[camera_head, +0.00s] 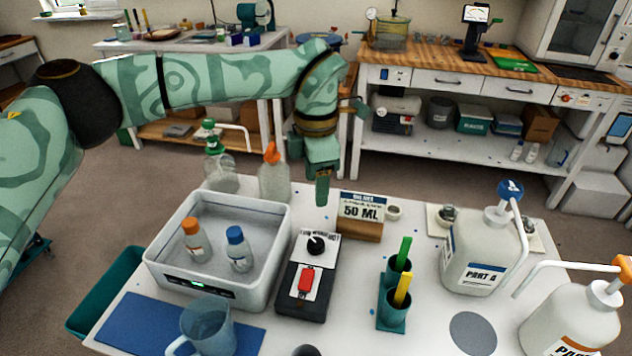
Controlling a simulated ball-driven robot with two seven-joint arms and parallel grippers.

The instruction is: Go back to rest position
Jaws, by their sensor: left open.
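My left arm comes in from the left, and my left gripper (322,188) hangs down above the back of the white work table (440,325). It is open and holds nothing that I can see. It is above and behind the black control box (297,285) with a red switch, and left of the 50 ML sign (361,208). My right gripper is not in view.
A white bath (270,255) holds an orange-capped bottle (193,240) and a blue-capped bottle (239,250). Nearby are a pitcher (207,325), green and yellow sticks in cups (393,310), and a PART A jug (480,250). A pump jug (575,320) stands front right.

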